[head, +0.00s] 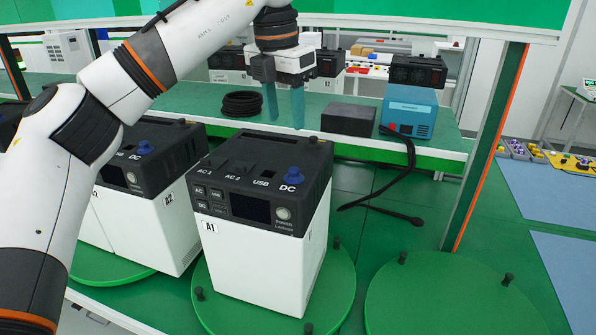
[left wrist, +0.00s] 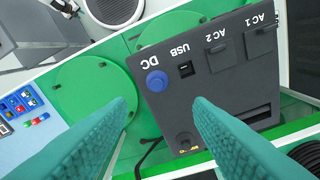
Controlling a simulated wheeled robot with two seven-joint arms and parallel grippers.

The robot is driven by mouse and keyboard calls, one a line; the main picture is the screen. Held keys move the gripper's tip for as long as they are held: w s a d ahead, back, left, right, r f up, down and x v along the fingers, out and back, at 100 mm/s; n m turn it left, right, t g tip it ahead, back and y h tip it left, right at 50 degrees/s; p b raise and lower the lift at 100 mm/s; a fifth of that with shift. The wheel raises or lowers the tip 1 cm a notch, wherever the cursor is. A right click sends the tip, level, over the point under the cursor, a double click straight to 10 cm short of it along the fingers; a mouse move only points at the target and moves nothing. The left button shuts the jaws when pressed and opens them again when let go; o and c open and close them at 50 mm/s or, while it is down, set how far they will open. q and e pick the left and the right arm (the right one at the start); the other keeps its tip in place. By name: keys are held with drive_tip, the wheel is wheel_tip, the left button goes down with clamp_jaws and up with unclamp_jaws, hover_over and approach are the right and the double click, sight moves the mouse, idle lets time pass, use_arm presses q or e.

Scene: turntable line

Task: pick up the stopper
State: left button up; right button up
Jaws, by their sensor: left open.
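A blue stopper (head: 293,176) stands at the DC port on top of the power station labelled A1 (head: 250,255). It also shows in the left wrist view as a round blue knob (left wrist: 157,81), a little beyond and between the fingertips. My left gripper (head: 284,120) is open and empty, with teal fingers pointing down above the far part of A1. In the left wrist view its fingers (left wrist: 160,104) are spread wide, apart from the stopper. A second blue stopper (head: 144,147) sits on the power station labelled A2 (head: 150,222). My right gripper is not in view.
A1 stands on a green turntable (head: 335,295) with small black posts. An empty green turntable (head: 450,300) is at the right. Behind are a coiled black cable (head: 242,104), a dark box (head: 349,119) and a blue unit (head: 408,110). A black cable (head: 375,198) hangs down.

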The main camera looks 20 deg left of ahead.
use_arm(q)
drive_tip(key=p, duration=0.1)
hover_over(294, 169)
drive_tip(key=s, duration=0.2)
drive_tip(key=f, duration=0.3)
drive_tip(key=a+f, duration=0.1)
drive_tip(key=f, duration=0.1)
drive_tip(key=shift+w, duration=0.25)
drive_tip(key=shift+w+d+f+p, duration=0.1)
drive_tip(key=shift+w+f+p, duration=0.25)
drive_tip(key=shift+f, duration=0.2)
drive_tip(key=f, duration=0.1)
drive_tip(key=f+p, duration=0.2)
drive_tip(key=f, duration=0.1)
drive_tip(key=shift+w+d+f, duration=0.1)
drive_tip(key=shift+w+d, duration=0.2)
drive_tip(key=shift+d, duration=0.05)
drive_tip(key=shift+w+f, duration=0.1)
drive_tip(key=shift+f, duration=0.2)
clamp_jaws()
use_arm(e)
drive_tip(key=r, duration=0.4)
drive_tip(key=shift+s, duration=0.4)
